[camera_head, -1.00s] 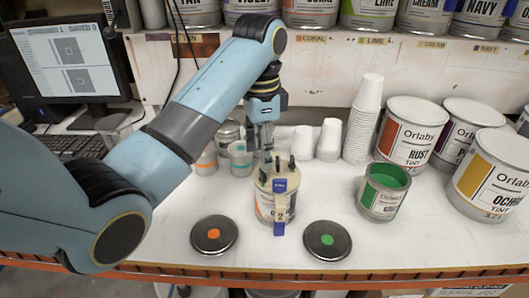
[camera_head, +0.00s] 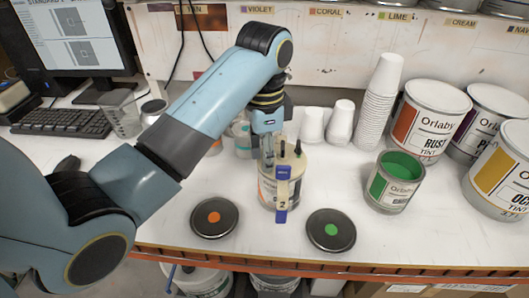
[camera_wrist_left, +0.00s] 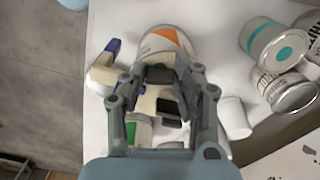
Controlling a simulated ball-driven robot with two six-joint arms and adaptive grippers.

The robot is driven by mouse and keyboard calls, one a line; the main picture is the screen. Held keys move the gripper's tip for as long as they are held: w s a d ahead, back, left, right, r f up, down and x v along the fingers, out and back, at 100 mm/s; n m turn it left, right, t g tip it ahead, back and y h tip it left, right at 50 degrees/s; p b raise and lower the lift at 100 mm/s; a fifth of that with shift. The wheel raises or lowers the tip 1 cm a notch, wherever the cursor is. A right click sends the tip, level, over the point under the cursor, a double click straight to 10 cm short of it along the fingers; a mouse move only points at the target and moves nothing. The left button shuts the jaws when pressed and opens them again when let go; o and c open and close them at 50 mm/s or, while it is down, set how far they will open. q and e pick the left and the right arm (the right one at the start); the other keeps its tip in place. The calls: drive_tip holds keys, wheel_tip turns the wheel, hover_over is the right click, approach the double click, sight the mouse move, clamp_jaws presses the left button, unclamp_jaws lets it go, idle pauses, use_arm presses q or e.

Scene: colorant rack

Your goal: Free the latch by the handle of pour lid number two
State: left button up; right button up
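The pour lid (camera_head: 290,160), cream with dark posts on top, sits on a can (camera_head: 265,190) with an orange label mark. A pale latch strip (camera_head: 282,190) with blue parts and the number 2 hangs down the can's front. Its blue end also shows in the left wrist view (camera_wrist_left: 113,46). My left gripper (camera_head: 268,158) points down at the back left of the lid top. In the left wrist view its fingers (camera_wrist_left: 162,76) stand apart, with dark lid parts between or below them. Contact with the handle is unclear. My right gripper is out of view.
A loose lid with an orange dot (camera_head: 214,218) and one with a green dot (camera_head: 331,230) lie in front. An open green paint can (camera_head: 392,185) stands right. White cup stacks (camera_head: 375,105) stand behind. Large tint cans (camera_head: 425,125) fill the right. The table's front edge (camera_head: 300,265) is near.

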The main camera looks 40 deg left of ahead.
use_arm(q)
clamp_jaws()
drive_tip(key=shift+n, duration=0.8)
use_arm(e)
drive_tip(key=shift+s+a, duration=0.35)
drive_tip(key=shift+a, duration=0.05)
